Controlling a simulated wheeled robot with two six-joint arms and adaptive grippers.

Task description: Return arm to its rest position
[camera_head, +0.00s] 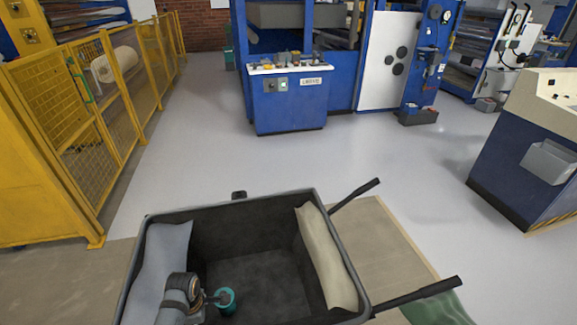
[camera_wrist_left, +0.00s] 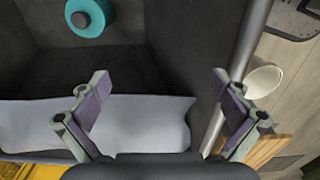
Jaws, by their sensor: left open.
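My left gripper (camera_head: 206,299) is over the left part of a dark open cart (camera_head: 322,249) in the head view. In the left wrist view its two fingers (camera_wrist_left: 162,82) are spread wide with nothing between them. A teal roll (camera_head: 226,297) with a dark centre sits inside the cart, just right of the gripper in the head view. It also shows at the top left of the left wrist view (camera_wrist_left: 88,22), apart from the fingers. My right gripper is in neither view.
A pale grey sheet (camera_head: 165,252) lines the cart's left side, and a cream sheet (camera_head: 325,258) its right side. Two dark handles (camera_head: 415,295) stick out right. Yellow fencing (camera_head: 85,95) stands left, blue machines (camera_head: 287,105) behind. Grey floor (camera_head: 300,155) between is clear.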

